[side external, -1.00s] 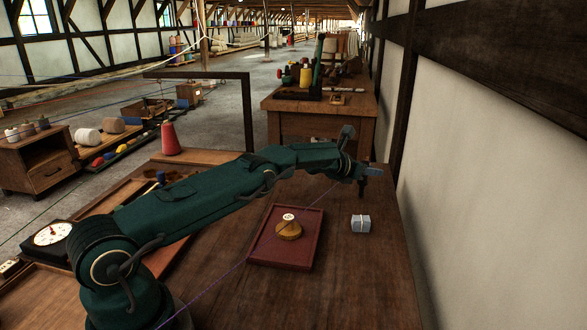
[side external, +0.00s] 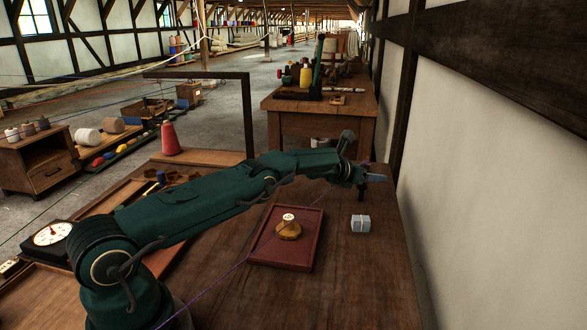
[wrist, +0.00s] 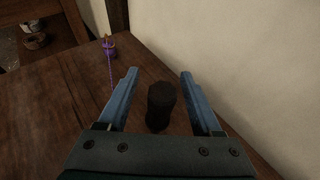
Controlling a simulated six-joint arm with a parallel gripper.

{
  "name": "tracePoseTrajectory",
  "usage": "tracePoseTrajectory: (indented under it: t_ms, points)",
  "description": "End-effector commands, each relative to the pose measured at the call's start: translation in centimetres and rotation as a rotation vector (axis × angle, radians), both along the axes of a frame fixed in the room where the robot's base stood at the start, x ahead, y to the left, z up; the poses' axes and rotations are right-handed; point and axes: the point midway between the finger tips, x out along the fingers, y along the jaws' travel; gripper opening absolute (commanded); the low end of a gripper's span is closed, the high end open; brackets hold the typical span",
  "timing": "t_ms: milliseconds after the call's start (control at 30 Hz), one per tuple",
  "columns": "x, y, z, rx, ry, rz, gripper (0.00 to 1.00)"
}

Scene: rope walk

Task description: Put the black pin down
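The black pin (wrist: 160,106) shows in the wrist view as a short, dark, rounded cylinder between the two blue fingers of my gripper (wrist: 160,76). The fingers are wide apart, with a visible gap on each side of the pin. I cannot tell whether its lower end touches the wooden table (wrist: 75,105). In the side external view my gripper (side external: 374,178) is low over the far right part of the table, close to the wall. A small dark shape shows just below it there, too small to identify surely.
A red-brown tray (side external: 262,254) with a yellow-brown piece (side external: 288,232) lies nearer the camera. A small grey-white block (side external: 360,223) sits right of it. A purple line runs to a small purple-wrapped peg (wrist: 108,45). The wall (wrist: 240,50) stands close on the right.

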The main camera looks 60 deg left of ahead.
Motion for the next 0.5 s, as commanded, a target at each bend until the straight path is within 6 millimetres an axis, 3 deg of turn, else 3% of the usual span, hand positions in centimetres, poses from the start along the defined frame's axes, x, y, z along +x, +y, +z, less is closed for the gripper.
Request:
tracePoseTrajectory:
  t_ms: [267, 500]
  points:
    - [0.0, 0.0, 0.0, -0.001, 0.003, -0.001, 0.66]
    - [0.0, 0.0, 2.5, 0.002, -0.001, -0.002, 0.66]
